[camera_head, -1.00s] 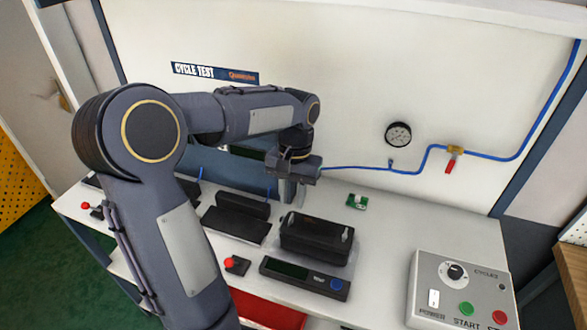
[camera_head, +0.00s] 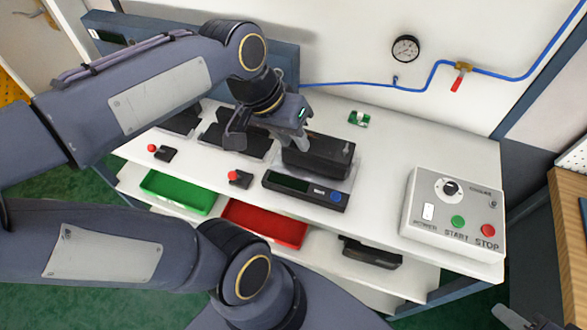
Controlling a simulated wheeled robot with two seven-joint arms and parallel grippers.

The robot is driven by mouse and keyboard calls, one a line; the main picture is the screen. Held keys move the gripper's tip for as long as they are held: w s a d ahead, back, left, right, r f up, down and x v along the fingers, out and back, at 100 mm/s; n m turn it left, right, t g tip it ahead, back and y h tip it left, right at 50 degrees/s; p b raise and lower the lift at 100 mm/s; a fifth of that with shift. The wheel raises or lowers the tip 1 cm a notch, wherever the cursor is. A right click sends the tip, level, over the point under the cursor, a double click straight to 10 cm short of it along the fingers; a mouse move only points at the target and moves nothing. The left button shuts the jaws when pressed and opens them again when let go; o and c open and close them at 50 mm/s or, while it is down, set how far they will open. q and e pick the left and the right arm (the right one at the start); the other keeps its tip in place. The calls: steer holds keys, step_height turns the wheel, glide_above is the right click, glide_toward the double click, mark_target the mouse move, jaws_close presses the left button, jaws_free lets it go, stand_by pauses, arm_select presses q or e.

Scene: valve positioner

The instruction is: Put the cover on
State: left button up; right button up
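A black box-shaped unit (camera_head: 318,160), which looks like the positioner, stands on a scale-like device with a dark display (camera_head: 305,190). I cannot tell whether its top is a fitted cover. A black part (camera_head: 370,253) lies on the lower shelf at the front; I cannot tell whether it is the cover. My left gripper (camera_head: 268,138) is above the bench at the unit's left end, with its fingers spread and nothing visible between them. I cannot tell whether a finger touches the unit. At the bottom right edge, a dark piece, probably my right gripper (camera_head: 520,319), is mostly cut off.
Dark flat trays (camera_head: 235,138) lie behind and left of the unit. Two red-knobbed levers stand at the bench front. A green bin (camera_head: 180,192) and a red bin (camera_head: 264,222) sit below. A control box (camera_head: 455,215) stands right. A small green board (camera_head: 359,119) lies behind.

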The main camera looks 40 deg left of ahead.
arm_select(q)
steer(key=s+d+f+t+h, duration=0.1)
steer(key=s+d+f+t, duration=0.1)
steer(key=s+d+f, duration=0.2)
steer(key=shift+s, duration=0.3)
steer(key=shift+t, duration=0.3)
stand_by(0.9)
